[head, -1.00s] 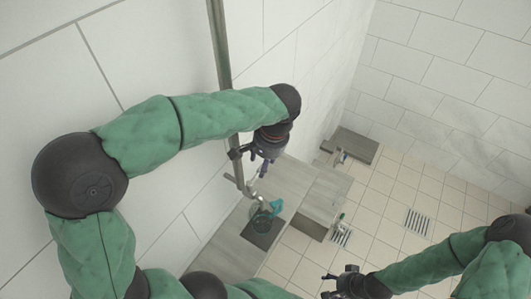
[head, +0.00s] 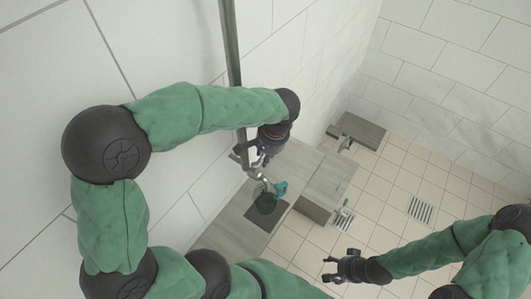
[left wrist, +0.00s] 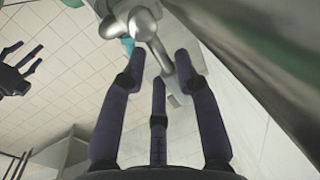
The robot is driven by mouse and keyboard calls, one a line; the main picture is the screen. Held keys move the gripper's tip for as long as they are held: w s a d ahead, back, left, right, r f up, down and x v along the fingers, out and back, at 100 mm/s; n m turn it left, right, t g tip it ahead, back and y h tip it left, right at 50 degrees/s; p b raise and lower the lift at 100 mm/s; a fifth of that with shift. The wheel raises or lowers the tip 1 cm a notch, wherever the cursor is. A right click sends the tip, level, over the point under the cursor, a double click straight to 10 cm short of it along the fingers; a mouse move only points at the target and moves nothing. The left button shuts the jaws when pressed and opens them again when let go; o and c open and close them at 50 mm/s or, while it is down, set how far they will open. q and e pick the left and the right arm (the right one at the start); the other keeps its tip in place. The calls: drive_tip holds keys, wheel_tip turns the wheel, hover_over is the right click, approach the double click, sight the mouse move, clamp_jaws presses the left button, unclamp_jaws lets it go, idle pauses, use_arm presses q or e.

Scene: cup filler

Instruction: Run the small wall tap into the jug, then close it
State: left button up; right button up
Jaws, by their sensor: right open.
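The small metal wall tap (head: 256,173) is by the wall pipe, above the jug. In the left wrist view the tap (left wrist: 143,24) shows close up, with its lever (left wrist: 164,58) reaching down between my fingers. My left gripper (head: 262,157) is at the tap; its fingers (left wrist: 160,68) are spread apart around the lever, and I cannot tell whether they touch it. The dark see-through jug (head: 265,204) with a teal handle (head: 280,189) stands under the tap. No water can be made out. My right gripper (head: 335,268) is open and empty, low over the floor.
The jug stands on a dark square (head: 262,219) on a grey bench (head: 228,228). A vertical metal pipe (head: 230,45) runs along the tiled wall beside my left arm. Other grey ledges (head: 322,187) stand behind. The tiled floor with its drain grate (head: 420,210) is open to the right.

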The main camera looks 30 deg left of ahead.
use_arm(q)
clamp_jaws()
drive_tip(key=shift+a, duration=0.1)
drive_tip(key=m, duration=0.1)
drive_tip(key=d+m, duration=0.1)
drive_tip(key=m, duration=0.1)
drive_tip(key=shift+s+t, duration=0.3)
drive_tip(key=shift+s, duration=0.05)
drive_tip(key=m, duration=0.1)
drive_tip(key=s+d+m+p, duration=0.1)
drive_tip(key=m, duration=0.1)
drive_tip(key=shift+r+m+t, duration=0.1)
drive_tip(key=shift+m+t, duration=0.2)
